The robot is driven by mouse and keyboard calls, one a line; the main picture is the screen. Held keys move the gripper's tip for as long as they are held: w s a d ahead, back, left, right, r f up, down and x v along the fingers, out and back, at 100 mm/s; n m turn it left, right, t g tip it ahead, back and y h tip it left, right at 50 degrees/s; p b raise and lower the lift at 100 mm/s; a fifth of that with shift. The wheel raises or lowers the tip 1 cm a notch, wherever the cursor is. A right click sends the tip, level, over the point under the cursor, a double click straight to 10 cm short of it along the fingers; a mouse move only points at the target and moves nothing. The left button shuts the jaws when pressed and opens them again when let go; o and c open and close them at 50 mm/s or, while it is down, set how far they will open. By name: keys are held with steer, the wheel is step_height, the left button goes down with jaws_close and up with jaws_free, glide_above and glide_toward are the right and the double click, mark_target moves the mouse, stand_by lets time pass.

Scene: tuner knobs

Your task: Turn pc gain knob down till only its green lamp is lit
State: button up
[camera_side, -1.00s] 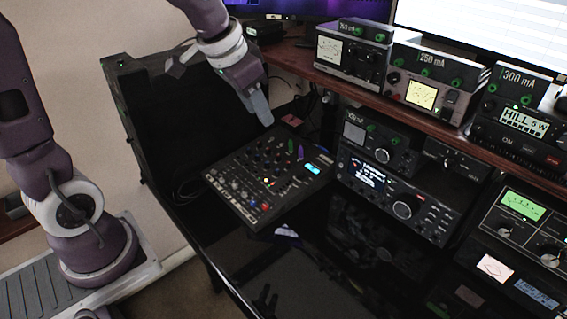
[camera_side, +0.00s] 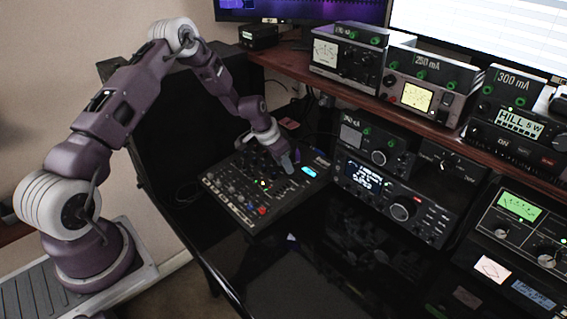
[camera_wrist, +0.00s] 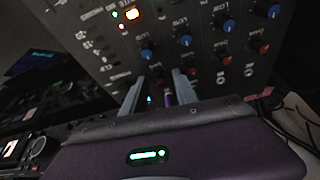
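The mixer panel (camera_side: 232,198) lies on the black desk with rows of knobs. My gripper (camera_side: 287,165) points down over its far right part. In the wrist view my two fingers (camera_wrist: 157,88) stand apart over the panel, open. A purple knob (camera_wrist: 168,98) shows in the gap, nearer the right finger; contact cannot be told. A small blue-cyan spot (camera_wrist: 150,99) shows beside it. A green lamp (camera_wrist: 114,14), a bright orange-white lamp (camera_wrist: 132,14) and a small red lamp (camera_wrist: 121,26) show at the top. Labels are too blurred to name the pc gain knob.
Blue-capped knobs (camera_wrist: 186,40) and red-capped knobs (camera_wrist: 227,59) crowd the panel around my fingers. A cyan display (camera_side: 309,172) is lit right of my gripper. A radio (camera_side: 392,200) stands close to the right. Bare black desk (camera_side: 290,275) lies in front.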

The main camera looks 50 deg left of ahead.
jaws_close()
steer(key=shift+d+n, duration=0.1)
steer(key=shift+n, duration=0.3)
steer(key=n+y, duration=0.1)
steer(key=n, duration=0.2)
steer(key=shift+n, duration=0.4)
steer(key=shift+d+n+g+y, duration=0.1)
steer(key=shift+n+g+y, duration=0.45)
steer(key=shift+n, duration=1.55)
steer(key=shift+y, duration=0.25)
jaws_free()
